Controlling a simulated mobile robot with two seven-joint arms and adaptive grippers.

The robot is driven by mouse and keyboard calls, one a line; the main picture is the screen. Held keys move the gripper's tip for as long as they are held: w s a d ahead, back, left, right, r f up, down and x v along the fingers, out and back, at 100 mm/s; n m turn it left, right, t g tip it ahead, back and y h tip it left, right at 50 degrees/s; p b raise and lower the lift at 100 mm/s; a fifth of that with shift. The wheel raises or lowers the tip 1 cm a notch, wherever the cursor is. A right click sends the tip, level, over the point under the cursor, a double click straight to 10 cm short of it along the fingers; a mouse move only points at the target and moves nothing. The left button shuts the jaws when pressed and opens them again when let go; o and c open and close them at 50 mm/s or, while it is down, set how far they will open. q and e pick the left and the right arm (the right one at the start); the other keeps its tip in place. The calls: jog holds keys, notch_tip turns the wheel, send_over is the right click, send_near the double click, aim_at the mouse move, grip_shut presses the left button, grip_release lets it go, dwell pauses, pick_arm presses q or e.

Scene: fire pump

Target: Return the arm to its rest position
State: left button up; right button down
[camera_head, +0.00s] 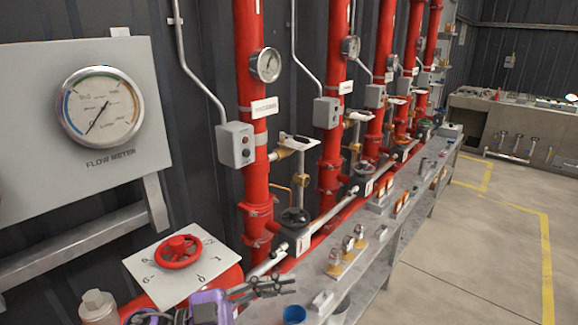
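My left arm, purple and grey, comes in at the bottom left edge. Its dark gripper (280,286) points right, above the near end of the grey bench and in front of the red pipework. I see no object in it. Its fingers are small and seen at a slant, so I cannot tell whether they are apart. My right gripper is out of view.
A red handwheel (179,251) on a white numbered plate is close to my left arm. A blue cup-like part (294,315) is just below the gripper. A flow meter (101,106) hangs at left. Red pipes line the wall. The floor (480,250) at right is clear.

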pick_arm(q)
jog(key=w+a+f+n+t+y, duration=0.3)
jog(key=a+f+n+t+y, duration=1)
jog(key=f+n, duration=0.4)
jog(key=s+a+f+n+g+y, duration=0.1)
jog(key=s+a+f+g+y, duration=0.1)
jog(key=s+f, duration=0.7)
jog(key=s+a+f+n+g+y, duration=0.1)
jog(key=s+a+f+g+y, duration=0.2)
jog(key=s+f, duration=0.7)
jog(key=shift+f+n+g+y, duration=0.4)
jog(key=shift+f+g, duration=0.45)
jog(key=shift+g, duration=0.35)
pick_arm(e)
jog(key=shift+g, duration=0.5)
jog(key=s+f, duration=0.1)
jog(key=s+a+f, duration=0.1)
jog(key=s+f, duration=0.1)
pick_arm(q)
jog(key=shift+w, duration=0.1)
